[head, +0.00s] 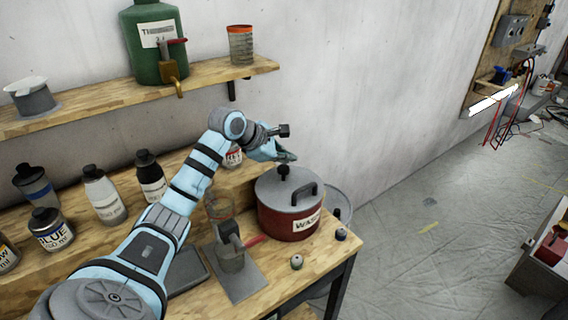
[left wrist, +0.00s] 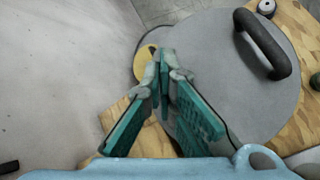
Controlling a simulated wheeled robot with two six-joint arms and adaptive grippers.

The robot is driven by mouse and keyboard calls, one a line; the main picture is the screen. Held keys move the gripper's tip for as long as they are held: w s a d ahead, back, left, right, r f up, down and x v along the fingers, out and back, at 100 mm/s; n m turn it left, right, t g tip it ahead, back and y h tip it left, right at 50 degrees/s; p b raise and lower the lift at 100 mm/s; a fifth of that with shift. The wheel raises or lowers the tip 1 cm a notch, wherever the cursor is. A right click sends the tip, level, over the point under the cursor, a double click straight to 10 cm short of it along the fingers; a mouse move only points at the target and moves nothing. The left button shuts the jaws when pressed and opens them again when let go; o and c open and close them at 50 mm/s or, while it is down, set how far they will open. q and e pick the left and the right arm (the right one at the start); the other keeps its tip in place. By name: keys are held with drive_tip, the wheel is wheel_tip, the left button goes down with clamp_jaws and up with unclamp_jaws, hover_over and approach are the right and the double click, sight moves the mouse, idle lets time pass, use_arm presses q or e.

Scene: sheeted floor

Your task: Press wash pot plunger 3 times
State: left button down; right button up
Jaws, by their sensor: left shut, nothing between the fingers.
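The wash pot (head: 290,222) is a red pot with a grey lid (head: 272,192) and a white label, standing upright on the wooden bench. A black plunger knob (head: 283,171) stands up from the back of the lid, near the black loop handle. My left gripper (head: 288,155), with teal fingers, is just above and behind the knob. I cannot tell whether they touch. In the left wrist view its fingers (left wrist: 165,58) are shut and empty over the lid's edge, beside a yellow disc (left wrist: 146,62); the knob is hidden there. My right gripper is out of view.
Several bottles (head: 100,192) stand left on the bench (head: 262,303). A burner-like device (head: 229,245) on a grey plate is left of the pot. Small knobs (head: 296,262) lie in front. A shelf (head: 120,98) with a green canister (head: 155,40) hangs above.

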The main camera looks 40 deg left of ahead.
sight(285, 167)
use_arm(q)
wheel_tip(285, 167, up, 5)
drive_tip(key=p, duration=0.4)
drive_tip(key=shift+r, duration=0.15)
idle(0.5)
idle(1.4)
